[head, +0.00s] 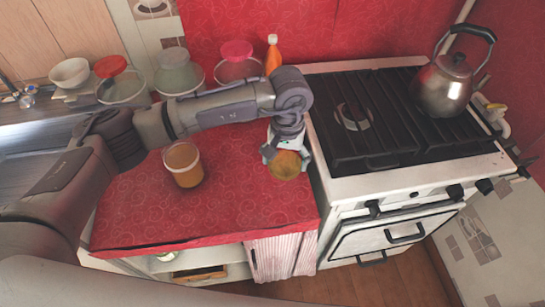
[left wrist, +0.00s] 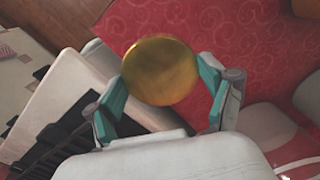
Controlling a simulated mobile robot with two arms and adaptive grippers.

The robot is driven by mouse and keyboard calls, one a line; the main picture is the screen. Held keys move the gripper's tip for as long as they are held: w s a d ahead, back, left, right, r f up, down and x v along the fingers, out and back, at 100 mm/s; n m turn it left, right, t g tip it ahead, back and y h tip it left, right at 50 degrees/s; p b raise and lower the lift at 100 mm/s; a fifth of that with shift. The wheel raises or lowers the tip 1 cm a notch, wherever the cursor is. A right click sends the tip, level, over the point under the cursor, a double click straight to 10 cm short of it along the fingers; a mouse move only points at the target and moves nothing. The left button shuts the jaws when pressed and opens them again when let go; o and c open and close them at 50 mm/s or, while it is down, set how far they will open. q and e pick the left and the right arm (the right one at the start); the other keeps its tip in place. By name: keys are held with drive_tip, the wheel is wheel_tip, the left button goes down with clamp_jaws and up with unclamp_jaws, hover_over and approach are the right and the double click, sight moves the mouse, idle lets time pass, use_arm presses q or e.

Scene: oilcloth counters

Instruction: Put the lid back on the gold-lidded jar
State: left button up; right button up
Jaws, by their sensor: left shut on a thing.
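The gold lid (head: 285,165) is a round, flat disc. My left gripper (head: 286,153) is shut on it and holds it at the right end of the red counter, near the stove. In the left wrist view, the gold lid (left wrist: 160,71) sits between the fingertips of my left gripper (left wrist: 163,85). A jar with amber contents (head: 184,166) stands upright on the counter, to the left of the gripper and apart from it. Its top looks uncovered. An amber edge in the top right corner of the left wrist view may be this jar. My right gripper is not seen.
A stove (head: 390,190) with a kettle (head: 445,82) is at right. The red counter's front (head: 140,215) is clear.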

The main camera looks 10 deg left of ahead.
use_arm(q)
drive_tip(key=s+a+r, duration=0.3)
drive_tip(key=s+a, duration=0.2)
drive_tip(key=a, duration=0.3)
drive_tip(key=s+a+r+n, duration=0.1)
drive_tip(key=s+a+r, duration=0.2)
drive_tip(key=s+a, duration=0.3)
drive_tip(key=a, duration=0.2)
drive_tip(key=shift+s+a+r, duration=0.15)
drive_tip(key=shift+a+r, duration=0.15)
drive_tip(key=shift+a, duration=0.1)
drive_tip(key=shift+a, duration=0.1)
